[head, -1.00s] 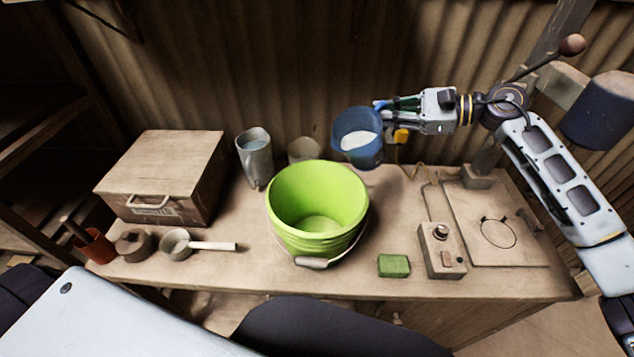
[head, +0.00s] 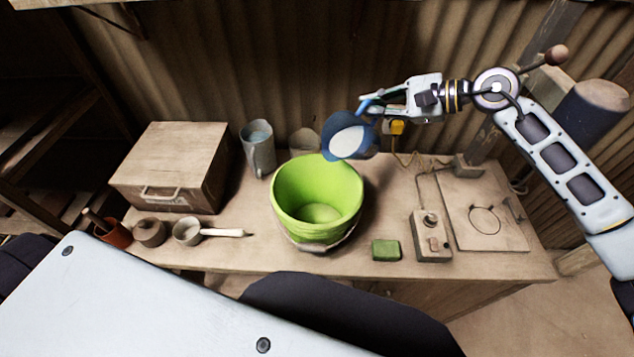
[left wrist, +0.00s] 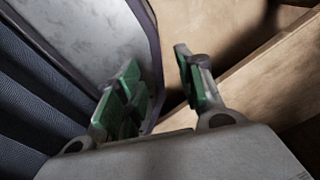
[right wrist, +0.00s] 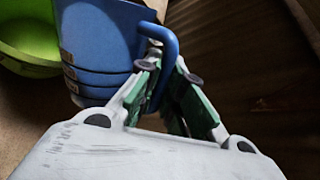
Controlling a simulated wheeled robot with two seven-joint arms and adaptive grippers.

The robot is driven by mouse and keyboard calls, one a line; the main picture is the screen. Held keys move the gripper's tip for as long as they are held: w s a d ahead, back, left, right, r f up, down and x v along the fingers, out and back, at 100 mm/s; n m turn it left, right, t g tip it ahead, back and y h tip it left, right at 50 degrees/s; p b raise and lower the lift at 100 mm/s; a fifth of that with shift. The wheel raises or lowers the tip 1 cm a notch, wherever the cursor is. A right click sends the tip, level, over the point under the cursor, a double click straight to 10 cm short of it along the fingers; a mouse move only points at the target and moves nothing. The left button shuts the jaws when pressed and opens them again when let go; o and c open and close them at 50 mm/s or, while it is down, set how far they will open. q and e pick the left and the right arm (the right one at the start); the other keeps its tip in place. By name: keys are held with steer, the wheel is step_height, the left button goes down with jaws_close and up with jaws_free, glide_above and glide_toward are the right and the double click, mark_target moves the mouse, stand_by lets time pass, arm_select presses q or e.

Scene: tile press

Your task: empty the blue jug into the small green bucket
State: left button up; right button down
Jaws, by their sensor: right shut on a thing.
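The blue jug (head: 366,146) is held in the air above the right rear rim of the green bucket (head: 317,225). It is tilted toward the bucket, and white contents show near its mouth. My right gripper (head: 378,105) is shut on the jug's handle; the right wrist view shows the fingers (right wrist: 165,75) at the blue handle, with the jug (right wrist: 100,45) beside them and part of the green bucket (right wrist: 25,40) at the left. No stream is visible. The bucket stands upright on the bench with its inside floor showing. My left gripper (left wrist: 155,85) is open and empty in the left wrist view.
A grey metal pitcher (head: 259,150) and a pale cup (head: 305,141) stand behind the bucket. A wooden box (head: 175,165), a saucepan (head: 188,232) and a red pot (head: 118,235) are at left. A green block (head: 386,250) and a control box (head: 431,236) lie at right.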

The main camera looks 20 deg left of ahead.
mark_target(362, 111)
steer(key=shift+s+r+p, duration=0.15)
steer(key=shift+r+p, duration=0.1)
steer(key=shift+p, duration=0.25)
steer(key=shift+s+a+r+n+t+h+p, duration=0.15)
steer(key=shift+s+a+n+t+h+p, duration=0.25)
steer(key=shift+p, duration=0.4)
arm_select(q)
steer(key=shift+s+d+r+p, duration=0.1)
steer(key=shift+d+r+p, duration=0.2)
steer(key=shift+r, duration=0.6)
steer(key=shift+s+d+r+p, duration=0.15)
steer(key=shift+d+r, duration=0.1)
steer(key=shift+r, duration=0.65)
arm_select(e)
steer(key=shift+s+n, duration=0.15)
steer(key=shift+n, duration=0.15)
arm_select(q)
steer(key=shift+d+r+p, duration=0.15)
steer(key=shift+r+p, duration=0.3)
arm_select(e)
steer(key=shift+s+a, duration=0.1)
steer(key=shift+s, duration=0.1)
